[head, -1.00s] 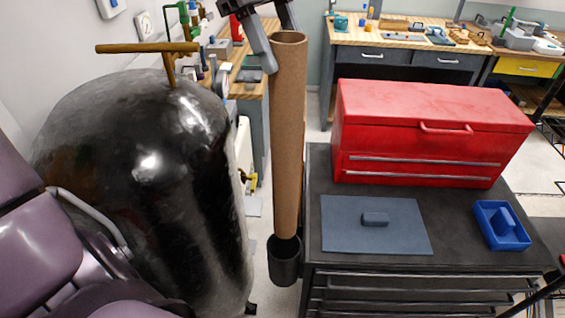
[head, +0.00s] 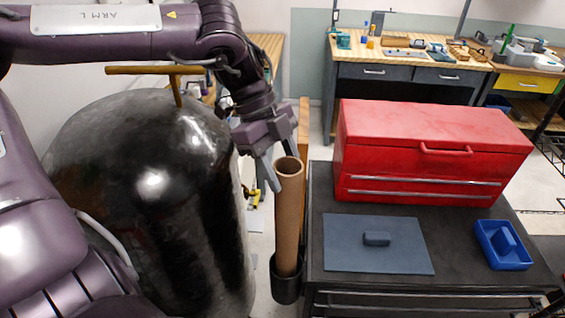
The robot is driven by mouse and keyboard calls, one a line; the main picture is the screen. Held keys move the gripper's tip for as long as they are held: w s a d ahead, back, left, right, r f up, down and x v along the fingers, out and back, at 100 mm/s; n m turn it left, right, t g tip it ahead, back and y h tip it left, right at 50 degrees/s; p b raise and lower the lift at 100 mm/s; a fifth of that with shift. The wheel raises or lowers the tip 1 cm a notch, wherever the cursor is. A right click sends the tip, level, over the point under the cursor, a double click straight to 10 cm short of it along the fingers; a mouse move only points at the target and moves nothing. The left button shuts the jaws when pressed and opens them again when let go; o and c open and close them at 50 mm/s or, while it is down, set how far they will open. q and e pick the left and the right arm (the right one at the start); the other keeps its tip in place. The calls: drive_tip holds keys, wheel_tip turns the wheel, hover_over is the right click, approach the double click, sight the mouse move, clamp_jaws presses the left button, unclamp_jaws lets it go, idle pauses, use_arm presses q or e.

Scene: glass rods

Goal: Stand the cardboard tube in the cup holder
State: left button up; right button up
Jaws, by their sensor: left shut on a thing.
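The brown cardboard tube (head: 289,215) stands nearly upright at the left side of the black cart, its open top end facing up. Its lower end is inside the mouth of the black cup holder (head: 285,291), which is fixed to the cart's side. The cup's wall hides how deep the tube sits. My left gripper (head: 281,170) is shut on the tube at its top rim, with one finger on the left side and the other behind it. My right gripper is not in view.
The black cart top (head: 450,272) carries a red toolbox (head: 430,150), a blue-grey mat (head: 350,255) with a small block (head: 377,239), and a blue tray (head: 503,262). A large dark tank (head: 130,200) stands close on the left. Workbenches (head: 400,50) stand behind.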

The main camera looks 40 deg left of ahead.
use_arm(q)
drive_tip(key=shift+s+f, duration=0.1)
drive_tip(key=shift+f, duration=0.05)
drive_tip(key=shift+f+b, duration=0.5)
drive_tip(key=o, duration=1.3)
drive_tip(key=shift+r, duration=0.3)
drive_tip(key=v, duration=1.2)
drive_tip(key=shift+r+b, duration=0.3)
drive_tip(key=shift+r, duration=0.05)
